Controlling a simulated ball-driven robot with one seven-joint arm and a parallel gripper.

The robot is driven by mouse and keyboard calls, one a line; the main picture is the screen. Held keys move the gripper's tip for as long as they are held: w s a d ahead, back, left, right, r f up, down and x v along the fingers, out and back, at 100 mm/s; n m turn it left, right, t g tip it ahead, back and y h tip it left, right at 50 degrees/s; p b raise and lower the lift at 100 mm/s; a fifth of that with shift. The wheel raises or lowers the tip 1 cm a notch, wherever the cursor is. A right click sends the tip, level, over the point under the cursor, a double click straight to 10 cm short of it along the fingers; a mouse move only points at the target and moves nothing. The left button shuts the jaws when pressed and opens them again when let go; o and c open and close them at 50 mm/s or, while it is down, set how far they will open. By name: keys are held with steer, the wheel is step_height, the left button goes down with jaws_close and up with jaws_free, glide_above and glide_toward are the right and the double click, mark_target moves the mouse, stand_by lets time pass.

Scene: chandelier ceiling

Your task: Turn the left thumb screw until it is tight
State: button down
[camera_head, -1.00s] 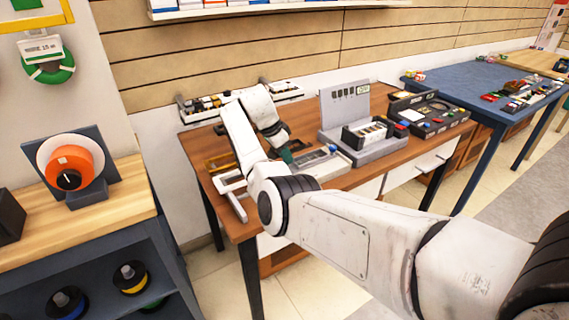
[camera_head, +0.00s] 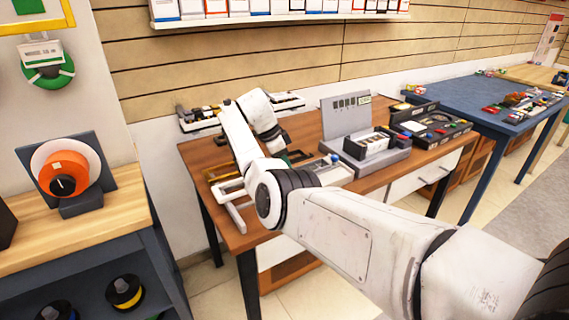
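My white arm reaches over the brown wooden workbench (camera_head: 195,157). Its end points down at the bench, and my gripper (camera_head: 284,156) is mostly hidden behind the wrist and forearm. Only a dark, greenish part shows near the bench top, so its fingers cannot be made out. A light grey tray-like fixture (camera_head: 333,176) with a small blue part lies just right of the gripper. The left thumb screw cannot be picked out; it is hidden or too small to see.
A grey stand with an upright panel (camera_head: 345,115) and a black case (camera_head: 430,125) stand on the bench's right. A pale open frame (camera_head: 236,217) lies at its front left. Parts bins (camera_head: 197,119) are behind. An orange spool (camera_head: 63,174) is on the left counter.

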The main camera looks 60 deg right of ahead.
steer(key=c, duration=0.9)
jaws_free()
steer(key=shift+o, duration=0.2)
steer(key=v, duration=1)
steer(key=shift+w+r, duration=0.2)
steer(key=shift+r, duration=0.15)
steer(key=shift+a, duration=0.1)
